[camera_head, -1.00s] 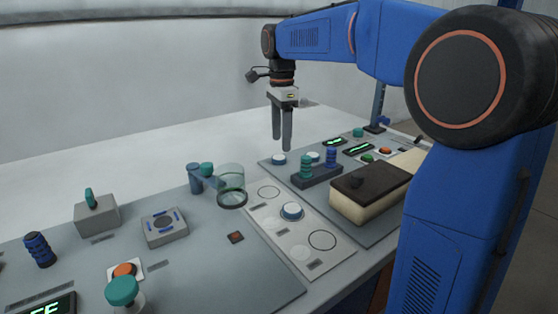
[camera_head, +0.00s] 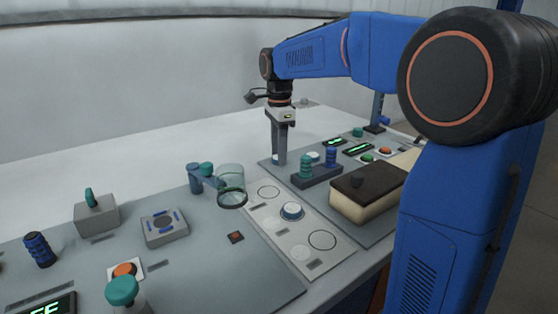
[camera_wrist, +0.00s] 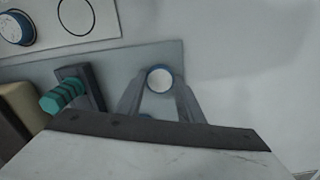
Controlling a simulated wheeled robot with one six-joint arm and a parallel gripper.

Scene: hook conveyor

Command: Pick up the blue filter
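A small round piece with a white top and blue rim (camera_wrist: 160,78) sits on the grey panel in the wrist view and looks like the blue filter. My gripper (camera_head: 279,158) points straight down over its place at the far side of the panel. In the wrist view, my two fingers stand one on each side of it, open. Whether they touch it I cannot tell. In the head view the fingers mostly hide the piece. A similar blue-rimmed disc (camera_head: 292,210) sits on the light plate nearer the front.
A dark rack (camera_head: 318,177) with teal and blue ribbed pieces stands close right of my gripper. A cream block with a dark top (camera_head: 366,186) is nearer. A clear cylinder (camera_head: 231,186) with a blue holder stands left. White surface beyond the panel is clear.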

